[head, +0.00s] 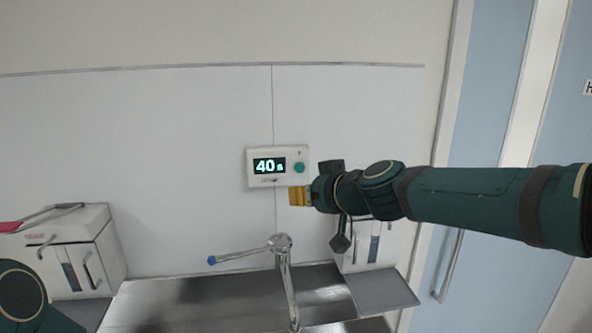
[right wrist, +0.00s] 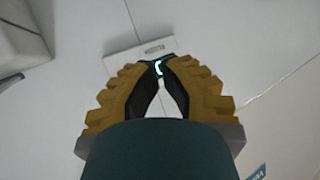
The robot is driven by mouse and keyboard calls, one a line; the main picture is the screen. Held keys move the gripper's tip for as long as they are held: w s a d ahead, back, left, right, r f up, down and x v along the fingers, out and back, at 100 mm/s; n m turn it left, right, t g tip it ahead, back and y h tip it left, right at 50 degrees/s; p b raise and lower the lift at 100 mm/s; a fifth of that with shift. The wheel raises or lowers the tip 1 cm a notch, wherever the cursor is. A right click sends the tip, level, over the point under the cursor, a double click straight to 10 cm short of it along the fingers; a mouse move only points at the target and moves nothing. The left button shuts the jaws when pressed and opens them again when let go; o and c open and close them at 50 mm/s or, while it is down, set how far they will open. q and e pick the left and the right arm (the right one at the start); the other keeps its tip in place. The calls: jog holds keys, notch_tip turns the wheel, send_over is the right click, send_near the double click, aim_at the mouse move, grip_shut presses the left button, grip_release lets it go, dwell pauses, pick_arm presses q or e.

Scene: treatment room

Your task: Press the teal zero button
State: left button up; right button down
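A white wall unit (head: 252,179) has a dark display (head: 269,165) reading 40 with a small mark after it. The round teal button (head: 299,168) is on the unit's right side, in plain view in the head view. My right gripper (head: 292,196), with yellow fingers, is just below the button and the unit's lower right corner. Its fingertips look together and hold nothing. In the right wrist view the fingers (right wrist: 161,66) cover much of the unit (right wrist: 120,66); a bit of lit display shows between them, and the button cannot be made out. My left gripper is out of view.
A tap (head: 281,243) with a blue-tipped lever stands over a metal sink counter (head: 220,292) below the unit. White dispensers stand at left (head: 105,250) and right (head: 366,240) of it. A blue door (head: 488,130) is at the right.

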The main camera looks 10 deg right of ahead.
aim_at(300, 168)
jog(key=shift+d, duration=0.1)
jog(key=shift+w+p, duration=0.4)
jog(key=shift+w, duration=4)
jog(key=shift+w, duration=0.1)
jog(key=shift+w, duration=0.35)
jog(key=shift+w, duration=0.4)
jog(key=shift+s, duration=0.15)
jog(key=shift+s+b, duration=0.5)
jog(key=shift+s, duration=0.2)
